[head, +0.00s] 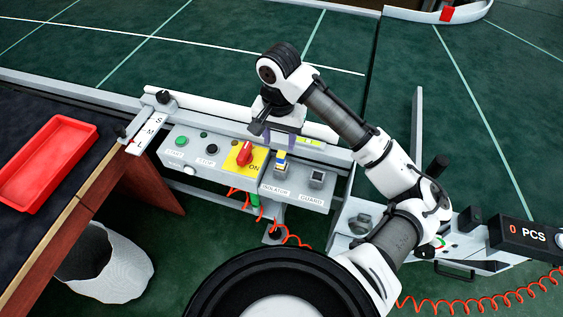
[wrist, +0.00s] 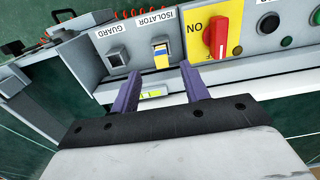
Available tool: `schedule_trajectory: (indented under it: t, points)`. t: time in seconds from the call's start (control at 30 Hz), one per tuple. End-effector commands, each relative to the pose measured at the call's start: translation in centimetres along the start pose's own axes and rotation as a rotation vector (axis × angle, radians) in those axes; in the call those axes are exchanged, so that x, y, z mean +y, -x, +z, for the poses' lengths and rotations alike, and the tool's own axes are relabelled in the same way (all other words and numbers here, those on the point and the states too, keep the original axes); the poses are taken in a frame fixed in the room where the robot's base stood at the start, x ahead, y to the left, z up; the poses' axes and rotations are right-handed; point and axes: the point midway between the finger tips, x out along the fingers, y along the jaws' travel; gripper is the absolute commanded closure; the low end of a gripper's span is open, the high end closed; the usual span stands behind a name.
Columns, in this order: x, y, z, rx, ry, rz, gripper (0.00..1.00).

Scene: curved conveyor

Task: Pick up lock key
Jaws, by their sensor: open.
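A small yellow, white and blue piece (head: 281,160), which looks like the lock key, sits in the isolator socket on the grey control panel (head: 228,178). It also shows in the wrist view (wrist: 161,58), just beyond the fingertips. My gripper (head: 277,138) is open and empty above the panel's back edge. In the wrist view its two purple fingers (wrist: 156,80) are spread, with the key roughly in line with the gap between them. The fingers look apart from the key; the exact height gap is hard to tell.
The guard socket (wrist: 116,57) is beside the isolator. On the other side is a red rotary switch (head: 244,153) on a yellow plate, with buttons (head: 181,141) beyond. A rail (head: 240,117) runs behind the panel. A red tray (head: 47,163) lies on the left table.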

Motion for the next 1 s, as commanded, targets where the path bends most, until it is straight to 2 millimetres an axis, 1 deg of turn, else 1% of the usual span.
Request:
schedule_trajectory:
  t: [0.03,0.1,0.33,0.53,0.63,0.73,0.93,0.97,1.0]
  points:
    - [0.0,-1.0,0.1,-0.004,-0.001,-0.003,0.55]
    - [0.0,-1.9,0.0,-0.003,0.0,-0.003,0.55]
    - [0.0,-3.4,-0.1,0.0,0.001,-0.003,0.55]
    - [0.2,-6.0,-0.9,0.0,-0.001,0.001,0.55]
    - [0.1,-7.3,-0.9,0.001,0.001,0.0,0.55]
    - [0.1,-8.0,-0.9,0.001,0.002,0.0,0.55]
    - [0.1,-8.2,-0.9,0.002,0.002,-0.002,0.55]
    - [0.1,-8.1,-0.9,0.002,0.002,-0.002,0.56]
    - [0.1,-8.1,-0.9,0.002,0.002,-0.002,0.61]
